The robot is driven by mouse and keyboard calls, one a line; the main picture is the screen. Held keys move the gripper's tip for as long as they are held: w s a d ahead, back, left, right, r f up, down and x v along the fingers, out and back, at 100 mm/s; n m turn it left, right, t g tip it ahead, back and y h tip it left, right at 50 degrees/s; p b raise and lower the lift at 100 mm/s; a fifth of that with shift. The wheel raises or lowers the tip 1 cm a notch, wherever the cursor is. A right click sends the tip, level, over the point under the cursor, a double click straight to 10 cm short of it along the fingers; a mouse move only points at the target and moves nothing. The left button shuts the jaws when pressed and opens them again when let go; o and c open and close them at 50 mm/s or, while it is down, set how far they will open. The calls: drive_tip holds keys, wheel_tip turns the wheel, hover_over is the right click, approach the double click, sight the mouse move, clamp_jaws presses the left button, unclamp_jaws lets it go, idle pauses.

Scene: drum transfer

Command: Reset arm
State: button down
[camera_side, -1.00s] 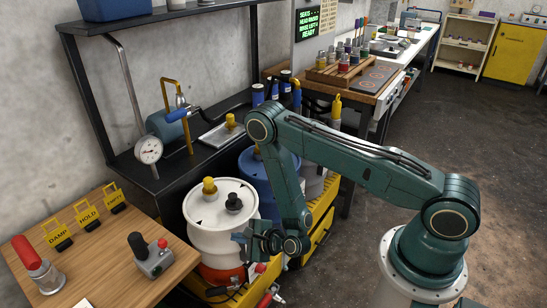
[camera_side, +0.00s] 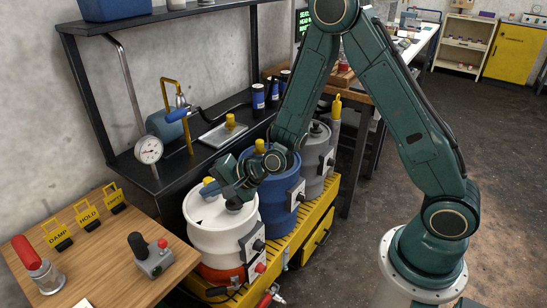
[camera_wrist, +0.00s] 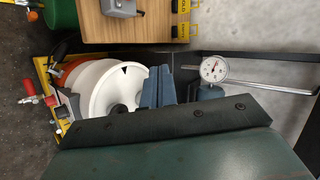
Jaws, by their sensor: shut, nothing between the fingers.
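My gripper (camera_side: 211,189) is shut and empty, just above the lid of the white drum (camera_side: 222,241) in the side view. The arm is raised and folded, with the elbow near the top edge. In the wrist view, the blue fingers of my gripper (camera_wrist: 158,88) sit together beside the white drum's lid (camera_wrist: 108,90). The gripper partly hides the drum's caps in the side view. I cannot tell the exact gap between fingers and drum.
A blue drum (camera_side: 272,205) and a grey drum (camera_side: 316,155) stand behind the white drum on a yellow pallet (camera_side: 308,237). A wooden table (camera_side: 110,265) is at left. A dark shelf with a gauge (camera_side: 148,150) runs along the wall. Floor at right is clear.

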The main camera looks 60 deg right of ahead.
drive_tip(key=s+d+r+n+g+h, duration=0.1)
drive_tip(key=s+d+r+n, duration=0.1)
drive_tip(key=s+r+n, duration=0.45)
drive_tip(key=s+d+r+n+g+h, duration=0.15)
drive_tip(key=s+r, duration=0.25)
drive_tip(key=r, duration=0.5)
drive_tip(key=s+d+r+n+g+h, duration=0.1)
drive_tip(key=s+d+r+n, duration=0.2)
drive_tip(key=s, duration=0.6)
drive_tip(key=s+d+r+n+g+h, duration=0.1)
drive_tip(key=s+d+r+n, duration=0.1)
drive_tip(key=s, duration=0.8)
drive_tip(key=shift+s+d+r+n, duration=0.2)
drive_tip(key=shift+d+r+n, duration=0.25)
drive_tip(key=shift+d, duration=0.15)
